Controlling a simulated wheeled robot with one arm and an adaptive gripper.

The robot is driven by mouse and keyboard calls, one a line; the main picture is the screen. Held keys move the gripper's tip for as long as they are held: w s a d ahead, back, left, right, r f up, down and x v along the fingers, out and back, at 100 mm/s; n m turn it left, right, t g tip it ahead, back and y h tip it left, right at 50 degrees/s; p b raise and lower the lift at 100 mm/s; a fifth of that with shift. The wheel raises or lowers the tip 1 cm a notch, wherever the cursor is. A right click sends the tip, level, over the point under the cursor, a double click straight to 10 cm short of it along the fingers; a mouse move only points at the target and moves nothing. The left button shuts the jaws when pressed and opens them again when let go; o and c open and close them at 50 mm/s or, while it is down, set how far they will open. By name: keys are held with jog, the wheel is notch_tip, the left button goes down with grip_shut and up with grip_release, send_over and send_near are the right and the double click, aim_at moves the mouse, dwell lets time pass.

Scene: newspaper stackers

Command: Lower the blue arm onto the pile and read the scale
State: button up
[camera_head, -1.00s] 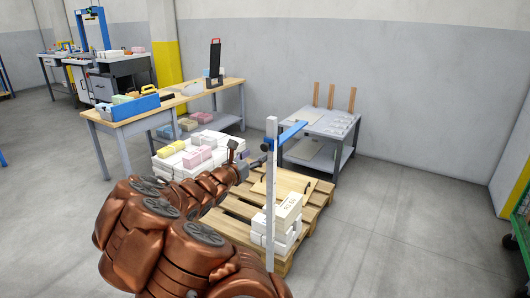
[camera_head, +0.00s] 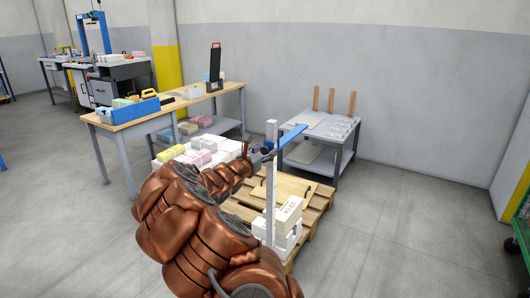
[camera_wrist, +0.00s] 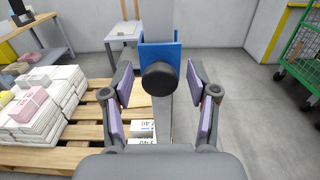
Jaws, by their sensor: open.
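The blue arm (camera_head: 292,137) sticks out sideways from a pale upright post (camera_head: 270,200), high above the pallet. A black knob (camera_head: 267,151) sits at its post end. In the wrist view the blue collar (camera_wrist: 175,52) and the round black knob (camera_wrist: 159,80) face me. My gripper (camera_wrist: 160,84) is open, its purple-padded fingers on either side of the knob, with gaps showing. The pile of white bundles (camera_head: 289,214) stands at the post's foot, well below the arm. Bundle ends (camera_wrist: 140,128) show low in the wrist view. No scale marks are readable on the post.
The wooden pallet (camera_head: 313,219) also carries a board with a handle (camera_head: 285,189) and, farther back, stacked white and pink bundles (camera_wrist: 38,105). A grey table (camera_head: 340,130) stands behind. A green cart (camera_wrist: 304,50) is at right. Floor right of the pallet is clear.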

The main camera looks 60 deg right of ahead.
grip_shut()
dwell(0.3)
jog(key=shift+r, duration=0.1)
